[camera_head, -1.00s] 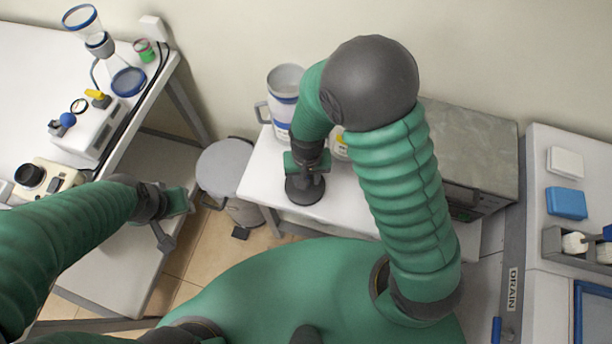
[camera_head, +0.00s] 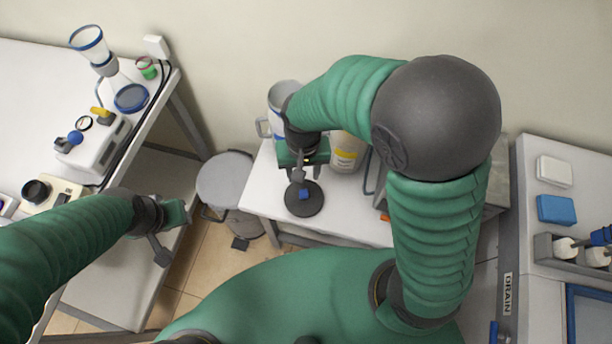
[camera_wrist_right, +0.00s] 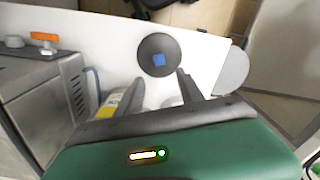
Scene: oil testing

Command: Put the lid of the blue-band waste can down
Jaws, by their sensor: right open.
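The dark round lid (camera_head: 304,207) with a blue knob lies on the white table's front part, apart from the cans. It also shows in the right wrist view (camera_wrist_right: 148,44), just beyond my fingertips. My right gripper (camera_head: 299,175) is open and empty, above and slightly behind the lid. Its two fingers also show in the wrist view (camera_wrist_right: 157,80). The blue-band waste can (camera_head: 282,97) stands at the back left of the table, partly hidden by my right gripper and arm. My left gripper (camera_head: 175,225) is at the left, away from the lid; its jaw opening is unclear.
A yellow-label can (camera_head: 347,152) stands right of the blue-band can. A grey box-shaped device (camera_wrist_right: 45,95) stands farther right. A grey pedal bin (camera_head: 226,180) is on the floor left of the table (camera_head: 350,218). The tabletop around the lid is clear.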

